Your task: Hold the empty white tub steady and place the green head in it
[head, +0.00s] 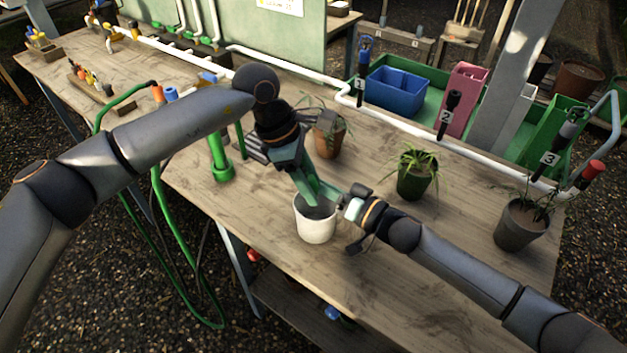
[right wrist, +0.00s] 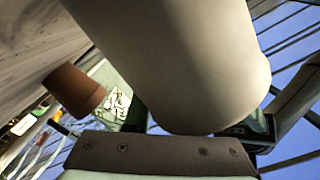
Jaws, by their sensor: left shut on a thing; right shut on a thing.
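The white tub (head: 317,228) stands upright on the wooden bench near its front edge. My right gripper (head: 346,205) is shut on the tub's right side at the rim. In the right wrist view the tub (right wrist: 185,65) fills the middle, close against a dark gripper part. My left gripper (head: 300,178) points down over the tub and is shut on the green head (head: 318,192). The head's lower end is at the tub's mouth. How deep it sits is hidden, and the gripper partly covers it.
A terracotta pot (head: 327,140) stands behind the left gripper. A green potted plant (head: 414,175) and a grey potted plant (head: 522,220) stand to the right. A white pipe (head: 440,133) runs along the back. Bare bench lies in front of the right arm.

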